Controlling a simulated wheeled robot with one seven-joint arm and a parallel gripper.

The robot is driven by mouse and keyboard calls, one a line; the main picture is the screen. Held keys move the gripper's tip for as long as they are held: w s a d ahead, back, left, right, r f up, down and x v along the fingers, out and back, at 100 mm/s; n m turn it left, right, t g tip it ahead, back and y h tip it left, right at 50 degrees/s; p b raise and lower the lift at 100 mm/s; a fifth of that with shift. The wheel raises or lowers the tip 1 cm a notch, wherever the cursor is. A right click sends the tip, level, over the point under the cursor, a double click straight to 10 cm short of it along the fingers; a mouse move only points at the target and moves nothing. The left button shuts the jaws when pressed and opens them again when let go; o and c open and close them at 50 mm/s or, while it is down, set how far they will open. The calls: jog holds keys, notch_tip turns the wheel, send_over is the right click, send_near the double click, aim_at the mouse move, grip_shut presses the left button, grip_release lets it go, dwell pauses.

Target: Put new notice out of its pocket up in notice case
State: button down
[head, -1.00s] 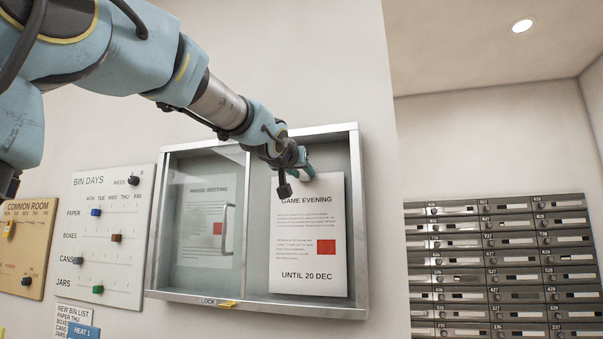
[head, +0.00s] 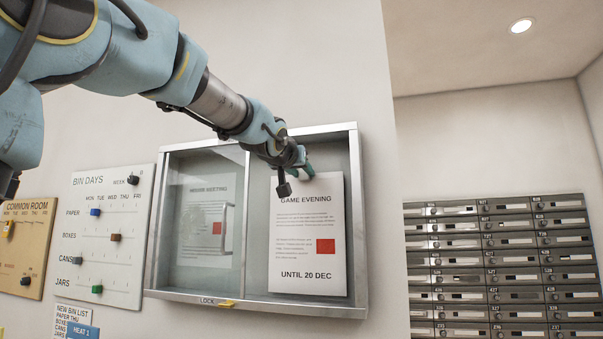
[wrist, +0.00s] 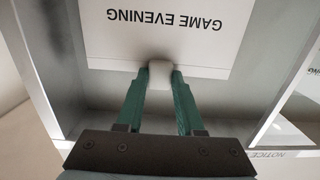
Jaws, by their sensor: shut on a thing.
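The notice case (head: 259,303) hangs on the wall with a metal frame. A white notice (head: 296,262) reading GAME EVENING, UNTIL 20 DEC, with a red square, stands upright in its right half, which no pane visibly covers. My gripper (head: 305,168) is at the notice's top edge. In the wrist view, my gripper (wrist: 160,72) has its green fingers shut on a small pale tab at the edge of the notice (wrist: 150,48), which appears upside down. I cannot tell whether the notice touches the back panel.
A glass pane with a handle (head: 227,228) covers the left half, over another notice (head: 205,245). A yellow LOCK piece (head: 226,303) sits on the bottom frame. The BIN DAYS board (head: 104,240) and NEW BIN LIST pocket (head: 75,317) are left. Mailboxes (head: 508,265) are right.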

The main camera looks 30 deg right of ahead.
jog(key=shift+w+d, duration=0.4)
jog(key=shift+w, duration=0.05)
dwell(0.7)
jog(key=shift+c, duration=2.3)
grip_release()
jog(key=b+v, duration=0.2)
jog(key=v, duration=0.9)
jog(key=shift+w+f, duration=0.1)
